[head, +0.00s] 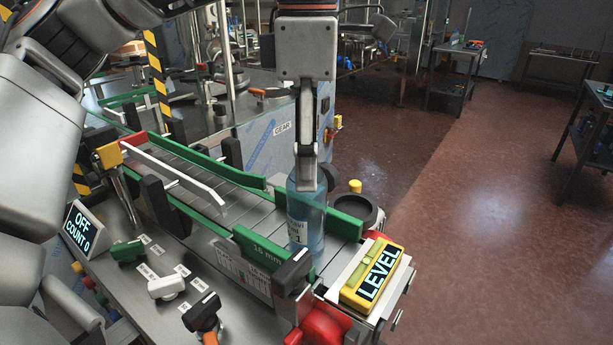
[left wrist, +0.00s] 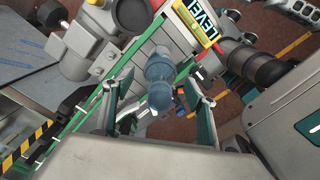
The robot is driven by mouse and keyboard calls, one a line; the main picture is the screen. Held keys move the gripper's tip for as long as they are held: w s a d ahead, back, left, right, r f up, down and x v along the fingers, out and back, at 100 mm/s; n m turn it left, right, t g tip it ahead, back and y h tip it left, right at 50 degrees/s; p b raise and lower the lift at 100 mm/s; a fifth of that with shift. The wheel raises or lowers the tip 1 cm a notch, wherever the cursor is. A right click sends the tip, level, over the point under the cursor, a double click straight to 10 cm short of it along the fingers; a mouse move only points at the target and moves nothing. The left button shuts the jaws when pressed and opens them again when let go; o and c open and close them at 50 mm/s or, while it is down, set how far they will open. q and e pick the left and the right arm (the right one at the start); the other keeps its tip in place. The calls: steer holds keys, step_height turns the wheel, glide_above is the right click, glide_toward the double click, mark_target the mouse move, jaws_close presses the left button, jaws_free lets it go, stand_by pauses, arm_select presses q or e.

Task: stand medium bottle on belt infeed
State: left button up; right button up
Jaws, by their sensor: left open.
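A translucent blue bottle (head: 306,222) with a pale label stands upright at the near end of the belt (head: 216,172), between the green guide rails (head: 262,252). In the left wrist view the bottle (left wrist: 160,78) shows from above, between the two fingers. My left gripper (head: 308,180) points down over the bottle, its fingers around the bottle's upper part. It is open in the left wrist view (left wrist: 156,112), with a gap on each side of the bottle. The finger hides part of the bottle's top in the head view. My right gripper is not in view.
A yellow "LEVEL" box (head: 371,278) sits right of the belt's near end. Red and black clamp handles (head: 323,325) stand in front. An "OFF COUNT 0" display (head: 83,229) and several knobs lie at left.

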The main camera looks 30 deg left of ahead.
arm_select(q)
step_height(320, 180, up, 6)
steer(key=shift+r+p, duration=0.1)
steer(key=shift+p, duration=0.5)
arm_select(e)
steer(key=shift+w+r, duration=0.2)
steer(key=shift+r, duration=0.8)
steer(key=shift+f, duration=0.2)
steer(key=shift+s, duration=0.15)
